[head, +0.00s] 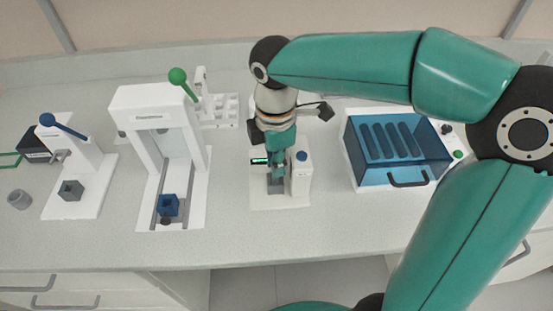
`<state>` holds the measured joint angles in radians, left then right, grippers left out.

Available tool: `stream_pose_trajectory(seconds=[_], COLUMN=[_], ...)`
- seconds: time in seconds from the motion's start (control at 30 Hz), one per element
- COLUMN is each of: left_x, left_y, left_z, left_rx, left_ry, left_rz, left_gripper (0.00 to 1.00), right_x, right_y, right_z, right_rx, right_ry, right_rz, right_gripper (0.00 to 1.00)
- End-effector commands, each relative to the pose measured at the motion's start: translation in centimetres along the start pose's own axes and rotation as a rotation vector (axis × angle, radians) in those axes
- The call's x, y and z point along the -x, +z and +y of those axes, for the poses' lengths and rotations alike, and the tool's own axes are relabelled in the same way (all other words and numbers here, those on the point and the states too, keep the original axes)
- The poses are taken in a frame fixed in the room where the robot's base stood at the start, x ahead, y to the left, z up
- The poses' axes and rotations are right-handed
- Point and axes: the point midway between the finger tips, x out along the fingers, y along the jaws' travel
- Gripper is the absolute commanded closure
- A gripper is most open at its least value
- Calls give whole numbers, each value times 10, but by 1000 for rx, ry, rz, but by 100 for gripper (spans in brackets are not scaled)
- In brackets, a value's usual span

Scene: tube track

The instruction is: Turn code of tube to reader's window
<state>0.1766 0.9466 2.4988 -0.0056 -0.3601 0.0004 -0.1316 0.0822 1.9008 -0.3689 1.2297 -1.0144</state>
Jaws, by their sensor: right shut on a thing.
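The reader (301,178) is a white station in the middle of the bench, with a blue button on its post and a small dark display with a green mark at its left. My right gripper (276,176) points down into the reader, over its grey holder (275,188). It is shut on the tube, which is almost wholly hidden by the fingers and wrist. I cannot make out the tube's code or which way it faces. The reader's window is also not clear from here. My left gripper is not in view.
To the left stand a white press-like frame (148,97) with a green-knobbed lever and a smaller station (72,196) with a blue lever. A white rack (222,112) is behind. A blue-lidded box (400,150) stands right. Bare bench lies along the front edge.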

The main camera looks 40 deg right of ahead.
Motion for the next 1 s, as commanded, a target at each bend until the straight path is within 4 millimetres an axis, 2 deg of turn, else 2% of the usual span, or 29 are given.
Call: stream_pose_trajectory(seconds=[0.17, 0.2, 0.33, 0.37, 1.0], left_x=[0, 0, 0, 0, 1], left_y=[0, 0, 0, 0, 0], left_z=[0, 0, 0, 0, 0], left_rx=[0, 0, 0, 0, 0], left_ry=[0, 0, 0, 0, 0], left_rz=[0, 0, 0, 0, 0], left_gripper=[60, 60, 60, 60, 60], right_x=[0, 0, 0, 0, 3], right_y=[0, 0, 0, 0, 0], right_z=[0, 0, 0, 0, 0], right_rx=[0, 0, 0, 0, 0], right_ry=[0, 0, 0, 0, 1], right_rz=[0, 0, 0, 0, 1], right_gripper=[100, 76, 55, 52, 52])
